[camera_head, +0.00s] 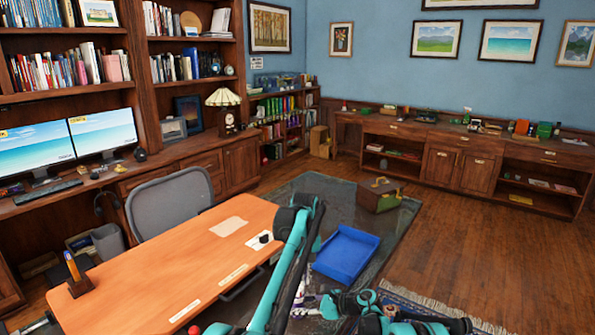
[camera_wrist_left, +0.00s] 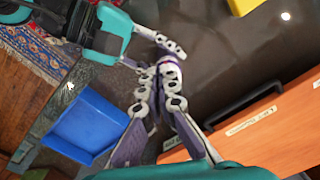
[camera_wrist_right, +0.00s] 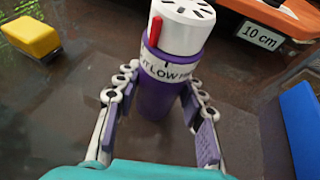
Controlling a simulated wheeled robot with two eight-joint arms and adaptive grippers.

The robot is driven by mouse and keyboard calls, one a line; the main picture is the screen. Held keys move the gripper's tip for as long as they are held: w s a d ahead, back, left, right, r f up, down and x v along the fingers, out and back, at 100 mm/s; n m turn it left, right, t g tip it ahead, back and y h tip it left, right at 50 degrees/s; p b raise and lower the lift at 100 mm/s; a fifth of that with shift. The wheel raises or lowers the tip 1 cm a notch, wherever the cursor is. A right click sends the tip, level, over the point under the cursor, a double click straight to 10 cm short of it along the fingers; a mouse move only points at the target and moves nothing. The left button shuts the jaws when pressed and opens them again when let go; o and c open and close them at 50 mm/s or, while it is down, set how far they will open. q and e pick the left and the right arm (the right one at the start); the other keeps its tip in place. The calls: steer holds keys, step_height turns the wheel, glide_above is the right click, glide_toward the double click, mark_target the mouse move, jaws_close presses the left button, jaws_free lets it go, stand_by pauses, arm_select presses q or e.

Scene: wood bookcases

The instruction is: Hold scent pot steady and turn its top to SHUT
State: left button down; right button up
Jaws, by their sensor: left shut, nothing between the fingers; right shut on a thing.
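The scent pot (camera_wrist_right: 158,92) shows in the right wrist view, with a purple body and a white slotted top (camera_wrist_right: 184,22). A red pointer (camera_wrist_right: 155,27) is on the side of the top, above a white label band that reads LOW, with another word partly showing to its left. My right gripper (camera_wrist_right: 160,105) is shut on the purple body, one finger on each side. My left gripper (camera_wrist_left: 151,75) is shut and empty in the left wrist view, its fingertips near my right gripper's fingers (camera_wrist_left: 166,45). The pot is mostly hidden there. In the head view arms hide much of this spot.
A blue tray (camera_head: 346,254) lies on the floor right of the orange-topped desk (camera_head: 165,250). A yellow block (camera_wrist_right: 32,38) is left of the pot in the right wrist view. A green-brown box (camera_head: 378,195) stands beyond the tray. Open wood floor lies to the right.

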arm_select(q)
steer(key=shift+f, duration=2.55)
steer(key=shift+w+a, duration=0.15)
steer(key=shift+s+a, duration=0.2)
steer(key=shift+a, duration=0.3)
steer(key=shift+s, duration=0.1)
step_height(320, 180, up, 6)
steer(key=shift+s+d, duration=0.2)
steer(key=shift+s, duration=0.1)
